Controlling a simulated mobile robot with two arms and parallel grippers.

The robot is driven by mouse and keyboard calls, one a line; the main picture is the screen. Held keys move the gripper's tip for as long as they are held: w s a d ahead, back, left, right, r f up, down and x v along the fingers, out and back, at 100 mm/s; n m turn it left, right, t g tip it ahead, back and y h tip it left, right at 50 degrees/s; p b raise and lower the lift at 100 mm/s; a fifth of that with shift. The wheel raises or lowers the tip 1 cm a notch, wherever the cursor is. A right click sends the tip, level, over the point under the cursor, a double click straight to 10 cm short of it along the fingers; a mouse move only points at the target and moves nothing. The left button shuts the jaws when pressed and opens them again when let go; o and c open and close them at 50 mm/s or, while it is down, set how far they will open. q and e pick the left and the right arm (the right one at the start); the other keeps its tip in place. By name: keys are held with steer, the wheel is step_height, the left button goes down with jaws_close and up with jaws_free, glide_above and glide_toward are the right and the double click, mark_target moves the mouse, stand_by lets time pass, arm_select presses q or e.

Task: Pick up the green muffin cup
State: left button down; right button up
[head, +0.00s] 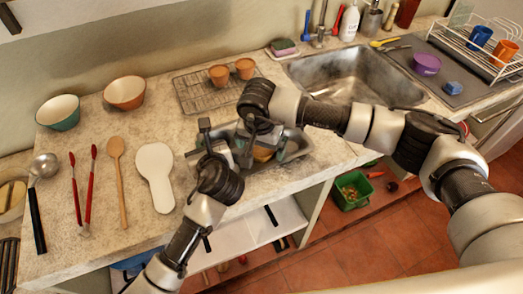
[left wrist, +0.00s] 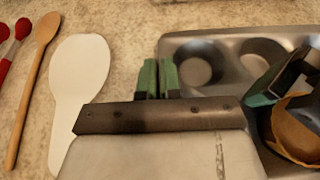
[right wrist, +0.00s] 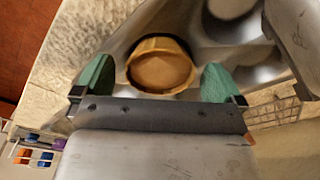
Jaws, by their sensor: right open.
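A grey metal muffin tin (head: 298,146) lies near the counter's front edge. A tan-orange muffin cup with brown filling (right wrist: 160,68) sits in one of its wells; it also shows in the left wrist view (left wrist: 296,132). I see no green muffin cup; the green parts are my fingertips. My right gripper (head: 260,133) is open, its fingertips on either side of the tan-orange cup. My left gripper (left wrist: 158,80) has its fingers close together at the tin's left rim, seemingly shut on that rim. In the head view the arms partly hide the tin.
A white spoon rest (head: 155,172), wooden spoon (head: 120,175) and red tongs (head: 90,190) lie to the left. Two bowls (head: 60,113) stand behind them. The sink (head: 350,75) is to the right.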

steer(key=c, duration=1)
arm_select(q)
steer(key=c, duration=1.2)
jaws_free()
steer(key=shift+c, duration=0.2)
arm_select(e)
step_height(320, 180, up, 10)
steer(key=shift+r, duration=0.1)
arm_select(q)
steer(key=v, duration=1.2)
steer(key=shift+d, duration=0.1)
arm_select(e)
steer(key=shift+s, duration=0.1)
